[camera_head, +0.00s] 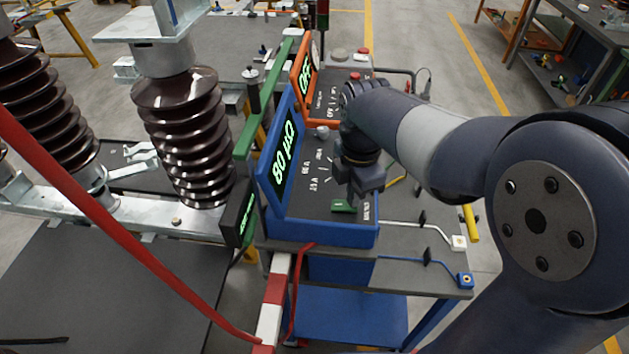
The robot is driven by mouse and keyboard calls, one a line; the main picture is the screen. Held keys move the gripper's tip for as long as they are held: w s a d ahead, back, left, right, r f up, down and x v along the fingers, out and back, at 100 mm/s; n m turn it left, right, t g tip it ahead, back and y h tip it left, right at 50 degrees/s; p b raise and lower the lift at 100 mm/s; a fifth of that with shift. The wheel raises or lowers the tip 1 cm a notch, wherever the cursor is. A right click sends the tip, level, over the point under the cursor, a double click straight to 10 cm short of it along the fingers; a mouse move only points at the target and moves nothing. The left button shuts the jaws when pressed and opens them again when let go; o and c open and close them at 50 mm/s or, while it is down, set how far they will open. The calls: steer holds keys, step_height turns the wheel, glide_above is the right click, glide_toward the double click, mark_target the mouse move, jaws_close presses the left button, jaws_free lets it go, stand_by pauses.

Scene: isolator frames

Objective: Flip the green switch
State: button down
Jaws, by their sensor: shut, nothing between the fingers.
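The green switch (344,206) sits on the dark sloped panel of a blue instrument box (322,230) near its front right corner. The box has an upright display (284,158) with glowing green digits. My gripper (352,200) is shut and empty, pointing down at the panel just above or beside the green switch. The gripper and wrist hide part of the panel, and I cannot tell whether the fingertips touch the switch.
An orange instrument box (322,100) with a green display stands behind the blue one. Brown ribbed insulators (185,130) on a metal frame stand at left. A red-and-white post (272,305) is in front. Blue and white leads lie on the grey cart top (405,275) at right.

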steer(key=shift+f, duration=0.3)
steer(key=shift+r, duration=0.15)
step_height(320, 180, up, 7)
steer(key=p, duration=0.6)
steer(key=shift+f, duration=0.2)
step_height(320, 180, down, 7)
steer(key=b, duration=0.6)
steer(key=shift+r, duration=0.1)
stand_by(0.4)
steer(key=shift+r, duration=0.15)
